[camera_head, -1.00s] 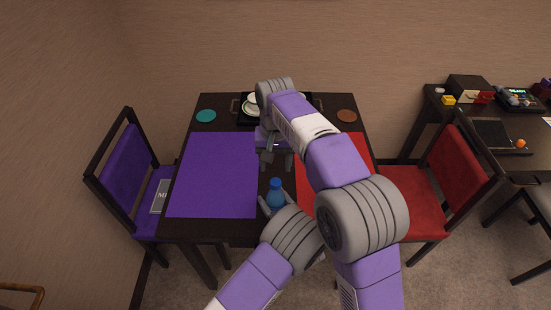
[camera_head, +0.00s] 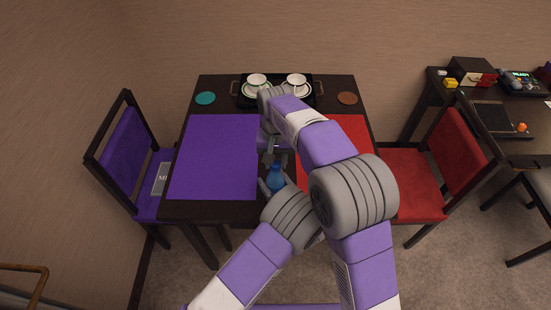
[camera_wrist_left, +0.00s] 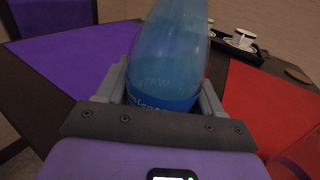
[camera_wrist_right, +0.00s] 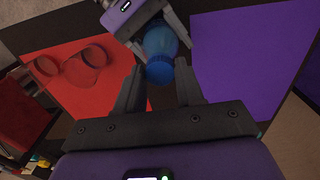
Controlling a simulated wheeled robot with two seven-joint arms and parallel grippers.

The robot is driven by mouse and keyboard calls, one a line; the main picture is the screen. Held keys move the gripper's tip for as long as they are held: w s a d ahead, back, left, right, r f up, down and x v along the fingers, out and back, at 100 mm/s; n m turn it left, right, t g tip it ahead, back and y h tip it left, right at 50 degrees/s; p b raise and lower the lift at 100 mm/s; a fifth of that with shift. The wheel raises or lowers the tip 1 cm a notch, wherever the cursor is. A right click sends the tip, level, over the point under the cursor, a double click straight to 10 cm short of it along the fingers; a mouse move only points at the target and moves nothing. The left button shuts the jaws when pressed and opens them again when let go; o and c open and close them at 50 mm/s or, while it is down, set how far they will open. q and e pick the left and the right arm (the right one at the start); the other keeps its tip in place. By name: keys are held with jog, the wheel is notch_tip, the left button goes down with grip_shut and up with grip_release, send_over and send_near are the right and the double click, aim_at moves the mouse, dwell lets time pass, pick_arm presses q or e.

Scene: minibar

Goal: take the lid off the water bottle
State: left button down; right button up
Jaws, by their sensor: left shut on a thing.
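The water bottle (camera_head: 275,180) is translucent blue and stands over the front middle of the table, between the two mats. My left gripper (camera_head: 276,187) is shut on its body; the left wrist view shows the bottle (camera_wrist_left: 170,65) between both fingers. The blue lid (camera_wrist_right: 160,72) faces the right wrist camera. My right gripper (camera_wrist_right: 160,80) is open, with one finger on each side of the lid and a visible gap to it. In the head view the right gripper (camera_head: 276,157) is just above the bottle's top, which it partly hides.
A purple mat (camera_head: 213,157) lies left and a red mat (camera_head: 345,130) right, partly hidden by my right arm. A black tray (camera_head: 275,103) with cups stands at the back, near a teal coaster (camera_head: 205,98) and a brown coaster (camera_head: 347,98). Chairs flank the table.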

grip_shut()
jog(key=shift+n, duration=0.4)
jog(key=shift+r, duration=0.2)
dwell(0.3)
jog(key=shift+r, duration=0.9)
